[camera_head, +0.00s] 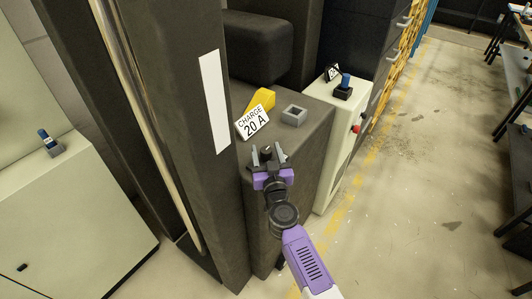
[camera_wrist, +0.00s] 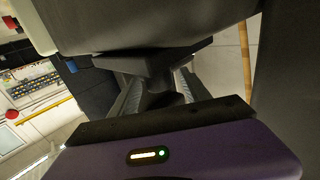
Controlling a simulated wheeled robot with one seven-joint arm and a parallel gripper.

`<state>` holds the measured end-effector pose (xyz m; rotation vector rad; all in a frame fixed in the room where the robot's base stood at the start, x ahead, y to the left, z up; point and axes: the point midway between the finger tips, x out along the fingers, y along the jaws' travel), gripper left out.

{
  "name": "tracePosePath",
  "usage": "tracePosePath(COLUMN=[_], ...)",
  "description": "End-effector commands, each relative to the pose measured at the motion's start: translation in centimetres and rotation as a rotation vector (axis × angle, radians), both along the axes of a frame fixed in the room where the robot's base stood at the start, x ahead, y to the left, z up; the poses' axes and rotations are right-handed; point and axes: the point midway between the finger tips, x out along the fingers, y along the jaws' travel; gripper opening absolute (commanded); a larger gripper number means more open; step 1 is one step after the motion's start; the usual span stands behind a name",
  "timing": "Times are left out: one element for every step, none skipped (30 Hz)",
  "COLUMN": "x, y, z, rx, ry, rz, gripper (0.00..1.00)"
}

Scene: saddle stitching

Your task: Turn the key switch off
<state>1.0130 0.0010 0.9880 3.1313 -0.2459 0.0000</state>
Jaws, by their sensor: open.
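My gripper (camera_head: 268,158) is open at the front edge of the dark machine body, its two fingers pointing at it. Between the fingers is a small dark knob-like part (camera_wrist: 160,92), seen close up in the wrist view; it may be the key switch, but I cannot tell for certain. The fingers stand on either side of it with a gap, and I cannot tell whether either one touches it. A blue-topped switch on a black base (camera_head: 344,86) stands on the pale cabinet to the right. Another blue-topped switch (camera_head: 48,140) is on the left cabinet.
A dark post (camera_head: 190,130) rises close on the left. Open floor (camera_head: 430,180) lies to the right.

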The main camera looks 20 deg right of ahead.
Motion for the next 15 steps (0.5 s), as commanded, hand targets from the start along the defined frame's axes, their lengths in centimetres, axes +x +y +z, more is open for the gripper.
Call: tracePosePath(x=[0.31,0.43,0.52,0.56,0.58,0.59,0.58,0.57,0.57,0.57,0.57,0.56,0.56,0.56,0.55], y=[-0.10,-0.13,-0.14,-0.15,-0.15,-0.14,-0.14,-0.14,-0.14,-0.14,-0.13,-0.13,-0.13,-0.13,-0.12], z=[-0.10,-0.06,-0.02,0.00,0.02,0.03,0.04,0.03,0.04,0.04,0.04,0.04,0.04,0.03,0.03], rx=[0.001,0.001,0.001,0.001,0.001,0.001,0.001,0.001,0.001,0.001,0.001,0.001,0.001,0.001,0.001], ry=[0.000,0.000,0.000,0.000,0.000,0.000,0.000,0.000,0.000,0.000,0.000,0.000,0.000,0.000,0.000], rz=[-0.001,-0.001,-0.001,-0.001,-0.001,-0.001,-0.001,-0.001,-0.001,-0.001,-0.001,0.000,0.000,0.000,0.000], gripper=[0.55,0.55,0.55,0.55,0.55,0.55,0.55,0.55,0.55,0.55,0.53,0.45,0.39,0.34,0.26])
